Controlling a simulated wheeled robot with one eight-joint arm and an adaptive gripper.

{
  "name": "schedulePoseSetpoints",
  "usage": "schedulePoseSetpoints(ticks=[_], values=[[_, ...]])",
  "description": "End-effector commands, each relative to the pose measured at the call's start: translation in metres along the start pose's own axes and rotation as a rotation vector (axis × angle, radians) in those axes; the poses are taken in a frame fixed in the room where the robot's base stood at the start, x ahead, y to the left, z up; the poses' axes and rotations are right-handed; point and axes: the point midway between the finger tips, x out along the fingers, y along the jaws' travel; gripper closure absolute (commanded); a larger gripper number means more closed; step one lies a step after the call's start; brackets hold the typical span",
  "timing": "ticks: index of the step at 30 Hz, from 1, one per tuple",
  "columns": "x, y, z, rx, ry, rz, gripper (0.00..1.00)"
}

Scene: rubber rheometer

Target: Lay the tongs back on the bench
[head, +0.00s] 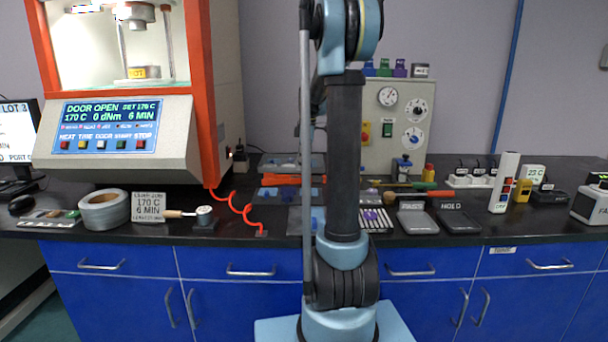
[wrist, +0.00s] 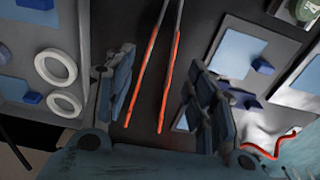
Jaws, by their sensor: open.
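The tongs show in the wrist view as two long thin arms with orange-red grips (wrist: 145,75), spread in a narrow V over the dark bench top (wrist: 118,25). They appear to lie on the bench. My gripper (wrist: 162,88) is open, with one finger on each side of the tongs and a gap to each. In the head view an orange bar (head: 294,180), likely the tongs' grips, lies on the bench behind my arm. My gripper is hidden there behind the arm.
The rheometer (head: 120,130) stands at the left, with a coiled red hose (head: 240,208) beside it. A grey gauge panel (head: 398,125) stands behind. Dark trays (head: 458,222) lie right of my arm. In the wrist view, white rings (wrist: 56,68) lie left and blue-topped plates (wrist: 236,50) right.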

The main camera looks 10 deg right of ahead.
Motion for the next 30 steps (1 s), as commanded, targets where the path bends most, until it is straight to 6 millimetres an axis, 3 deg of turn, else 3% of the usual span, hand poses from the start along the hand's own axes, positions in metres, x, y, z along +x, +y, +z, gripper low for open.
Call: schedulePoseSetpoints(ticks=[6, 12, 30], values=[[-0.038, 0.0, 0.001, 0.001, 0.0, 0.0, 0.5], [-0.058, 0.0, 0.001, 0.001, 0.0, 0.0, 0.5], [-0.063, 0.0, 0.001, 0.001, 0.0, 0.0, 0.5]])
